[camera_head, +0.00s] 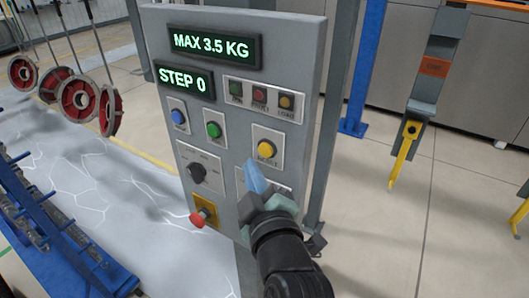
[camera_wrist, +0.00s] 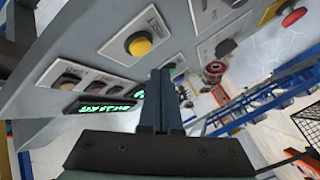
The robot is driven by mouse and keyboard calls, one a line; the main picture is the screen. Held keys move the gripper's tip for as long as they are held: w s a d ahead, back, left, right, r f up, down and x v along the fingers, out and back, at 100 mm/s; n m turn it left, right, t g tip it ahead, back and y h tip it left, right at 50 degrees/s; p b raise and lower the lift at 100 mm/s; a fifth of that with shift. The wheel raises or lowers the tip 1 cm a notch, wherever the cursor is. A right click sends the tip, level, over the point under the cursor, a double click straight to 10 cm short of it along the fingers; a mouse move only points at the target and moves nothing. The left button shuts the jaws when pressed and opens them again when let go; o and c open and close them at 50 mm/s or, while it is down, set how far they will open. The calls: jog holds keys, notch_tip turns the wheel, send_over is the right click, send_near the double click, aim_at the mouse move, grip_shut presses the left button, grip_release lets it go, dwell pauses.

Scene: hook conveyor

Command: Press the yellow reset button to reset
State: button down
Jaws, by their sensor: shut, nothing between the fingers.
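The yellow reset button (camera_head: 266,149) sits on a white plate on the right side of the grey control panel (camera_head: 310,60). In the wrist view the yellow button (camera_wrist: 139,45) shows to the upper left of my fingers, apart from them. My gripper (camera_head: 254,177) is shut and empty, with its blue fingertips just below the button in the head view. In the wrist view the shut fingers (camera_wrist: 158,85) point along the panel face. Part of the panel's lower right is hidden behind my gripper.
Green (camera_head: 213,130) and blue (camera_head: 179,117) buttons, a black rotary knob (camera_head: 197,172) and a red emergency stop (camera_head: 200,217) sit left of the yellow button. Displays read "MAX 3.5 KG" and "STEP 0". A blue rack (camera_head: 60,235) stands lower left; red discs (camera_head: 77,98) hang upper left.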

jog(key=shift+w+d, duration=0.55)
jog(key=shift+w, duration=0.25)
jog(key=shift+b, duration=0.3)
dwell(1.2)
jog(key=shift+w+d, duration=0.25)
jog(key=shift+w, duration=0.1)
jog(key=shift+w+d+b, duration=0.25)
jog(key=shift+w+b, duration=0.05)
jog(key=shift+b, duration=0.2)
dwell(0.8)
jog(key=shift+s+a, duration=0.45)
jog(key=shift+s, duration=0.2)
jog(key=shift+s+a, duration=0.1)
jog(key=shift+s+a, duration=0.7)
jog(key=shift+s, duration=0.3)
jog(key=shift+s+a, duration=0.7)
jog(key=shift+s, duration=0.25)
